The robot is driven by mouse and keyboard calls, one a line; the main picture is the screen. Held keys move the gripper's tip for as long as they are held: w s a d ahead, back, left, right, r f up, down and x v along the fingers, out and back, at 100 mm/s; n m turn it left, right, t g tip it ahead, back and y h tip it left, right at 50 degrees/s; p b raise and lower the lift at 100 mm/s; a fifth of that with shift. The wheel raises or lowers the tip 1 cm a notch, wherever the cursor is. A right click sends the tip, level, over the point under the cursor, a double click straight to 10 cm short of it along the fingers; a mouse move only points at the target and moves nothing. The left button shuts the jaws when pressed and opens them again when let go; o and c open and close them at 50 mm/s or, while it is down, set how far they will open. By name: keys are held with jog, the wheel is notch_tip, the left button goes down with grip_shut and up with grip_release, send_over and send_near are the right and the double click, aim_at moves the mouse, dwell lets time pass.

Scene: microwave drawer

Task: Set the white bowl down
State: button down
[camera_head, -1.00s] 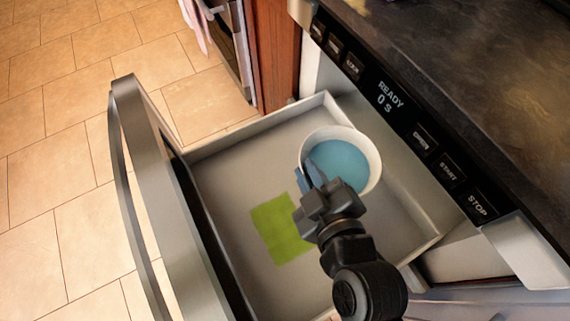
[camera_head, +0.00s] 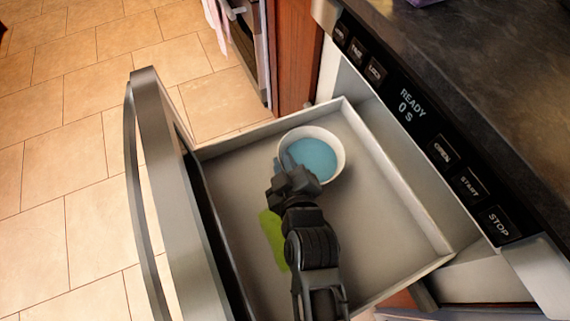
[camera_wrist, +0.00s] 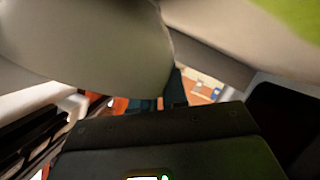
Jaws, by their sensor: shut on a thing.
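The white bowl (camera_head: 341,164) has a blue inside and shows in the head view over the far part of the open drawer (camera_head: 395,215). It looks nearly level. My gripper (camera_head: 288,165) is shut on the bowl's near left rim. In the wrist view the bowl's pale outer side (camera_wrist: 95,45) fills the upper left, and a dark blue finger of my gripper (camera_wrist: 176,88) shows beside it. The bowl's underside contact is hidden in the head view, so I cannot tell whether it touches the drawer floor.
A green patch (camera_head: 271,238) lies on the drawer floor, partly covered by my arm. The drawer's steel front (camera_head: 165,170) is at the left. The control panel (camera_head: 425,120) and dark countertop (camera_head: 480,60) are at the right. The drawer floor right of my arm is bare.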

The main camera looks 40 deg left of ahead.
jog(key=shift+f, duration=0.4)
jog(key=c, duration=1.1)
grip_release()
jog(key=shift+d, duration=0.1)
jog(key=p+v, duration=0.1)
jog(key=v, duration=1)
jog(key=shift+s+d+r, duration=0.1)
jog(key=shift+s+d, duration=0.15)
jog(key=shift+s, duration=0.05)
